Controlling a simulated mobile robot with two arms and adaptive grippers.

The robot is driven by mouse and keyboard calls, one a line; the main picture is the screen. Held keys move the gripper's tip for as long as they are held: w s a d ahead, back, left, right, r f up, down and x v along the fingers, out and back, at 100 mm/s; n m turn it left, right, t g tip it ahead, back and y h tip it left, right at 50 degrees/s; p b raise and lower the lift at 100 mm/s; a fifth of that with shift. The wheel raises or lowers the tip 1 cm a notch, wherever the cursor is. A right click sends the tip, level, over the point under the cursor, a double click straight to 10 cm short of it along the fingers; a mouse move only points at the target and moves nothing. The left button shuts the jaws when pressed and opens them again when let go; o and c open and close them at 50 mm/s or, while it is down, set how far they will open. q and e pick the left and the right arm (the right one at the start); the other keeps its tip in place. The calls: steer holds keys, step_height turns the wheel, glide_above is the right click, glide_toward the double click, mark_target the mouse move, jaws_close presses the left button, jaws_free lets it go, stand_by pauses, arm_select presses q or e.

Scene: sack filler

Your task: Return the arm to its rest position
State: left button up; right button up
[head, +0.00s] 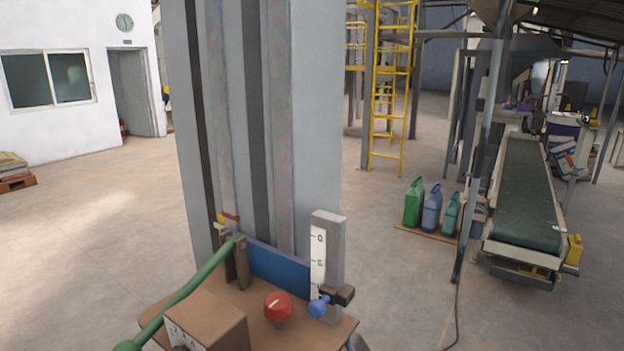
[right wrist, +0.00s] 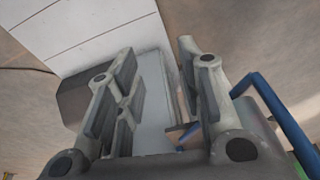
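My right gripper (right wrist: 157,52) fills the middle of the right wrist view. Its two grey fingers stand apart with a clear gap between them, and nothing is seen held. A plain grey surface shows behind the gap. A blue bent bar (right wrist: 280,115) passes to the right of the right finger; whether it touches the gripper I cannot tell. In the head view neither gripper shows, and my left gripper is in no frame.
In the head view, a brown control panel (head: 257,299) stands close in front, with a green lever (head: 190,288), red knob (head: 278,305), blue knob (head: 318,307) and scale. A grey column (head: 318,130) rises behind.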

steer(key=s+d+f+m+h, duration=0.1)
steer(key=s+d+f+m, duration=0.15)
steer(key=s+f, duration=0.75)
steer(key=s+f+m, duration=0.2)
steer(key=s+f, duration=0.2)
steer(key=s, duration=0.9)
steer(key=s+f+m+h+b, duration=0.1)
steer(key=s+f, duration=0.4)
steer(key=s, duration=0.7)
steer(key=shift+s+a+f+m, duration=0.2)
steer(key=shift+s+a+m, duration=0.2)
steer(key=shift+m, duration=0.45)
